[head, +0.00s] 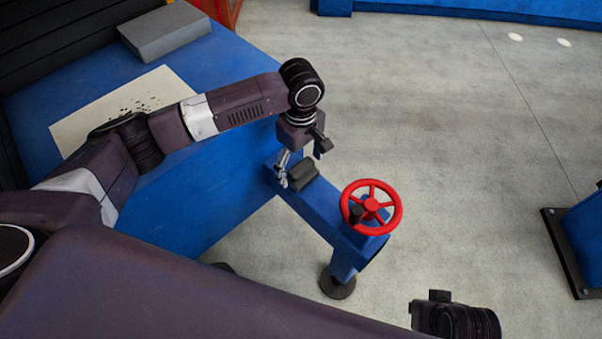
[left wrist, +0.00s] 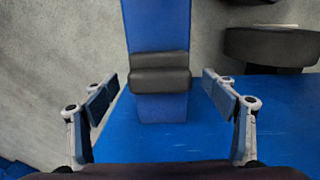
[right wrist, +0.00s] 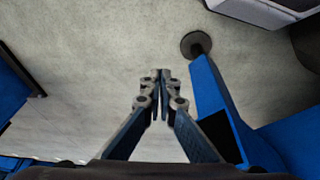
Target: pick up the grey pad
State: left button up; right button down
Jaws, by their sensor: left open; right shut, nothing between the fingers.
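A dark grey pad (head: 304,176) with a ridged, rounded shape lies on a narrow blue beam. It also shows in the left wrist view (left wrist: 160,80), centred between my fingers and lying across the beam. My left gripper (head: 302,168) is above the pad and open, with one finger to each side of it. In the left wrist view the fingers stand clear of the pad's ends, and nothing is held. My right gripper (right wrist: 160,74) is shut and empty, over the floor away from the pad.
A red handwheel (head: 372,206) stands at the beam's outer end, close to the pad. The blue table (head: 225,75) bears a lighter grey block (head: 165,33) and a speckled cream sheet (head: 85,122). Open concrete floor (head: 450,110) lies to the right.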

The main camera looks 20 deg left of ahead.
pick_arm(q)
jog(key=shift+f, duration=0.7)
pick_arm(e)
jog(key=shift+v, duration=0.9)
pick_arm(q)
jog(key=shift+c, duration=0.6)
pick_arm(e)
jog(key=shift+w, duration=0.15)
pick_arm(q)
jog(key=c, duration=1.2)
jog(key=shift+o, duration=0.2)
